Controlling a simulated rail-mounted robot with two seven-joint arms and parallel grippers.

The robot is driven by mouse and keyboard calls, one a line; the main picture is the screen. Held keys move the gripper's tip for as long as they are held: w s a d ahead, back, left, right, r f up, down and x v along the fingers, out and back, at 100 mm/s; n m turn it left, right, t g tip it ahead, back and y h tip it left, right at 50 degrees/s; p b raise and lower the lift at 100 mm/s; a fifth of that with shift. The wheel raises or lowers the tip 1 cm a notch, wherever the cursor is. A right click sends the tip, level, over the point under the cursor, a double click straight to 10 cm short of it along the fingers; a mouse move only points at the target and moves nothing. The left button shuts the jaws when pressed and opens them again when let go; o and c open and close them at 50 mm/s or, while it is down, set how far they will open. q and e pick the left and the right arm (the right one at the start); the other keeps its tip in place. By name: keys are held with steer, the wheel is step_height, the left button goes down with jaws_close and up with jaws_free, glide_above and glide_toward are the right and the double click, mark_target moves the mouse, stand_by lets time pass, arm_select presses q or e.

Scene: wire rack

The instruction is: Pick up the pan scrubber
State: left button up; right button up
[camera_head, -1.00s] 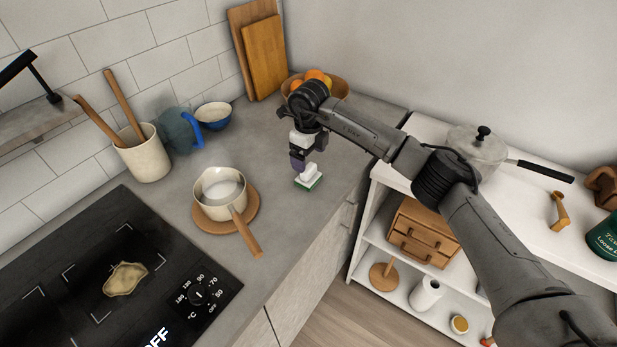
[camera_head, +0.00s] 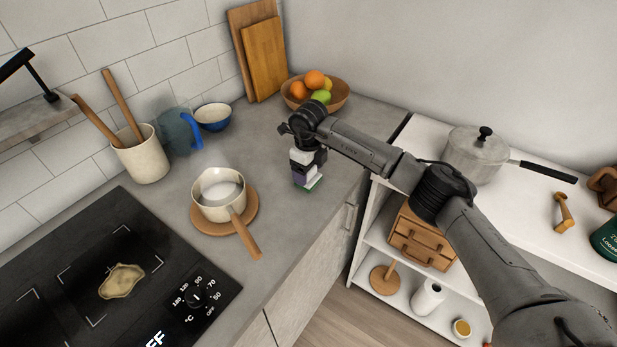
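The pan scrubber (camera_head: 311,183) has a white body and a green pad at its base. It stands on the grey counter near its front edge, to the right of the saucepan. My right gripper (camera_head: 307,175) points down over it, with the fingers low at the scrubber's sides. The gripper hides most of the scrubber's upper part. I cannot tell whether the fingers are closed on it. My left gripper is not in view.
A cream saucepan (camera_head: 219,192) stands on a wooden trivet (camera_head: 207,224) to the left, its handle pointing toward the front. A fruit bowl (camera_head: 333,97) sits behind my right arm. The stove (camera_head: 70,270) is at the lower left. A white shelf unit (camera_head: 500,208) stands at right.

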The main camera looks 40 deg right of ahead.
steer(key=c, duration=0.7)
steer(key=shift+r, duration=0.1)
steer(key=shift+r, duration=0.5)
steer(key=r, duration=0.1)
steer(key=r+p, duration=0.1)
steer(key=r, duration=0.1)
steer(key=shift+s+d+r, duration=0.15)
steer(key=shift+s+r, duration=0.05)
steer(key=shift+r, duration=0.05)
steer(key=s+d+r, duration=0.1)
steer(key=s+r, duration=0.1)
steer(key=s, duration=0.1)
steer(key=s+d+r+p, duration=0.1)
steer(key=s+d+r, duration=0.1)
steer(key=s, duration=0.1)
steer(key=s+d+r, duration=0.2)
steer(key=s, duration=0.2)
steer(key=shift+r+p, duration=0.2)
steer(key=shift+p, duration=0.2)
